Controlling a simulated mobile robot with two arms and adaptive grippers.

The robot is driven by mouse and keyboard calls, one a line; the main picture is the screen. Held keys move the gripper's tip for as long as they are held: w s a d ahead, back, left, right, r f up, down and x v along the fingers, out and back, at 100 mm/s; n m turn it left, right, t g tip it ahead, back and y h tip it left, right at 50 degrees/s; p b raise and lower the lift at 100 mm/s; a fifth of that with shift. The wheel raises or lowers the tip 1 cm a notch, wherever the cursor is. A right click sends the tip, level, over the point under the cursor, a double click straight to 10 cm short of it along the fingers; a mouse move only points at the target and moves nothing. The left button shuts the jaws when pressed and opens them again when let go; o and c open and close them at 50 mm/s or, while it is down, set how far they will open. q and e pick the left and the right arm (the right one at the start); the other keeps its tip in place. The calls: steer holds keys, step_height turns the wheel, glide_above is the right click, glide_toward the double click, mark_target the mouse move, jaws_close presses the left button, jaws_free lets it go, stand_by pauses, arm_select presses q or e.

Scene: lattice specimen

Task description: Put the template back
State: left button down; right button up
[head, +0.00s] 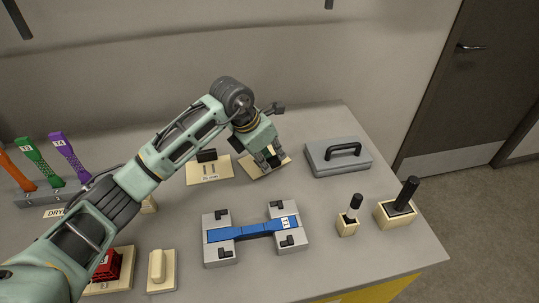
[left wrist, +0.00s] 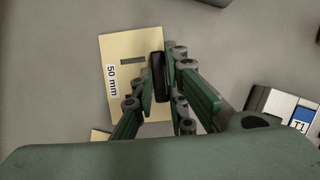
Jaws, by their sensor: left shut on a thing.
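The template is a flat beige plate with a slot and a label reading 50 mm. It shows under my left gripper (head: 268,160) in the head view (head: 253,170) and in the left wrist view (left wrist: 116,47). My left gripper is shut on its upright black grip (left wrist: 158,78). The fingers hide part of the plate. I cannot tell whether the plate touches the table. A second beige plate (head: 196,174) with a black grip lies flat just to the left; its label is too small to read. My right gripper is not in view.
A blue specimen (head: 255,230) marked T1 spans two grey blocks in front. A grey case (head: 325,163) stands to the right, with two black-topped items in beige holders (head: 348,225) (head: 395,216) nearer the right edge. Coloured specimens (head: 68,155) stand in a rack at left.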

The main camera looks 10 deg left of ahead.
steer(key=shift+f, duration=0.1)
arm_select(q)
steer(key=shift+f, duration=0.2)
steer(key=c, duration=2)
jaws_free()
steer(key=shift+c, duration=0.2)
steer(key=o, duration=0.3)
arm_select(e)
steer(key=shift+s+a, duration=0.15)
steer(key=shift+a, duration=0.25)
arm_select(q)
steer(key=shift+r, duration=0.1)
steer(key=shift+r, duration=0.15)
steer(key=shift+a+r, duration=0.1)
steer(key=shift+r, duration=0.2)
steer(key=b+v, duration=0.2)
steer(key=v, duration=0.9)
steer(key=shift+s+r, duration=0.15)
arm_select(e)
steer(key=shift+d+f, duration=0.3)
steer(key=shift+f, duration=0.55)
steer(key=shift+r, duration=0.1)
